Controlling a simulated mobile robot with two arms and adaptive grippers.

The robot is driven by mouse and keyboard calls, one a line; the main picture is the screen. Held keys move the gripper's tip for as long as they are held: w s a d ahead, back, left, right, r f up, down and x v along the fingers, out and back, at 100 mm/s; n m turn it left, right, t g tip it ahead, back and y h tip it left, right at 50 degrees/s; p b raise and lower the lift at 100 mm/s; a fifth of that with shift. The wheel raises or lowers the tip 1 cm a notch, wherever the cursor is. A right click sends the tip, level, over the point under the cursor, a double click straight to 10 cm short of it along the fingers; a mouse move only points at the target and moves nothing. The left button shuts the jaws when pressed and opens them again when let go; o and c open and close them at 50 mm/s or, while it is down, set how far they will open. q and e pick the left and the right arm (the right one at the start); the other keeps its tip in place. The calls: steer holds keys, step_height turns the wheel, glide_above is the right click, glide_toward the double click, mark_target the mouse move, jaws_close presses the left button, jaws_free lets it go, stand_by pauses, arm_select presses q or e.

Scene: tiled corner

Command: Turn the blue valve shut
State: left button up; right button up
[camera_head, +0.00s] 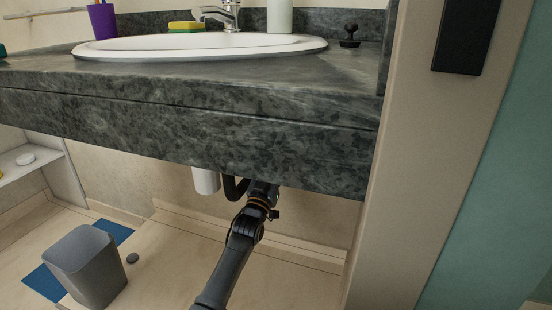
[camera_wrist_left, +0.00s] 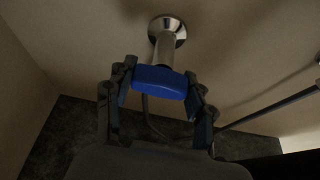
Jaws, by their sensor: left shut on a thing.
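In the left wrist view, the blue valve (camera_wrist_left: 160,81) is a rounded blue handle on a metal stem that comes out of a round chrome wall flange (camera_wrist_left: 167,27). My left gripper (camera_wrist_left: 159,92) has one finger on each side of the handle and is shut on it. In the head view, my left gripper (camera_head: 262,192) reaches up under the counter. Its fingertips and the valve are hidden there behind the counter's front. My right gripper is in neither view.
The dark stone counter (camera_head: 190,128) with a white sink (camera_head: 200,47) hangs over my arm. A white cylinder (camera_head: 206,181) and a black pipe (camera_head: 234,189) are just left of my gripper. A grey bin (camera_head: 85,265) stands on the floor at left. A beige wall edge (camera_head: 405,170) rises at right.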

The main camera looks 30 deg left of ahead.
arm_select(q)
steer(key=shift+r, duration=0.1)
steer(key=o, duration=1.2)
